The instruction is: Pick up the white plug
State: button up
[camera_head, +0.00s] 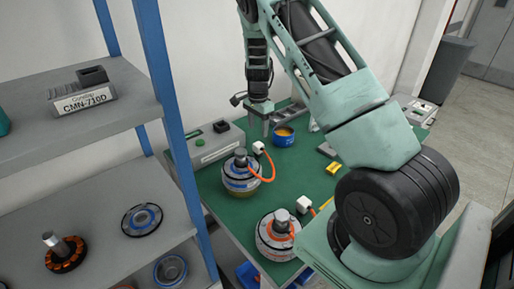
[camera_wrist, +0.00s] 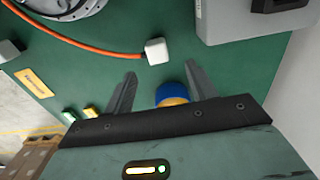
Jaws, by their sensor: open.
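A white plug (camera_head: 258,147) on an orange cable stands by the blue-banded hub motor (camera_head: 240,178) on the green table. In the wrist view a white plug (camera_wrist: 156,51) with its orange cable lies just beyond the fingertips, roughly centred between them. A second white plug (camera_head: 304,203) is beside the orange-banded hub motor (camera_head: 275,236) nearer the front. My gripper (camera_head: 260,124) points down above the table, behind the farther plug. In the wrist view my gripper (camera_wrist: 161,70) has its fingers apart, with nothing held between them.
A blue and yellow round container (camera_head: 284,136) is close to my gripper, partly hidden by it in the wrist view (camera_wrist: 172,95). A grey box (camera_head: 215,145) stands at the table's left edge. A shelf (camera_head: 120,105) with blue posts is at left.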

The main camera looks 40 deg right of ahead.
aim_at(258, 144)
notch_tip(258, 144, down, 3)
jog(key=shift+f, duration=0.15)
jog(key=shift+s+a+f+p, duration=0.15)
jog(key=shift+f+p, duration=1.1)
jog(key=shift+f, duration=1.45)
jog(key=shift+c, duration=0.3)
